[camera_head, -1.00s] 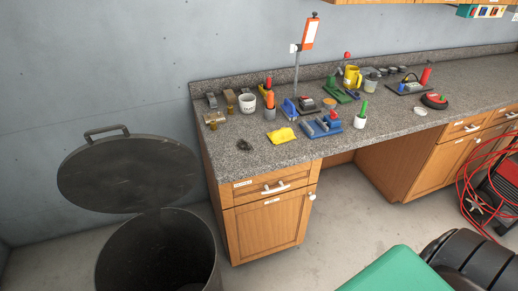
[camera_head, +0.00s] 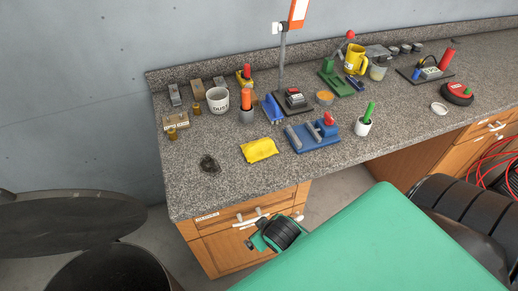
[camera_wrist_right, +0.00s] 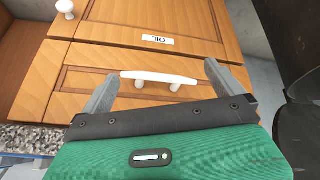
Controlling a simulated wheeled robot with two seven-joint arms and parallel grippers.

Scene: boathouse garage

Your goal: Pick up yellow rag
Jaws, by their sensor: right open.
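The yellow rag (camera_head: 259,150) lies folded and flat on the speckled grey countertop (camera_head: 225,185), near its front edge. My green right arm comes in from the lower right in the head view. Its wrist is low in front of the cabinet, below the counter edge and below the rag. In the right wrist view my right gripper (camera_wrist_right: 161,72) is open, with its two grey fingers spread and no rag between them. A white drawer handle (camera_wrist_right: 160,77) appears between the fingers; I cannot tell if they touch it. My left gripper is not in view.
Left of the rag lies a dark coil (camera_head: 209,163). A dark bin (camera_head: 110,270) stands at lower left.

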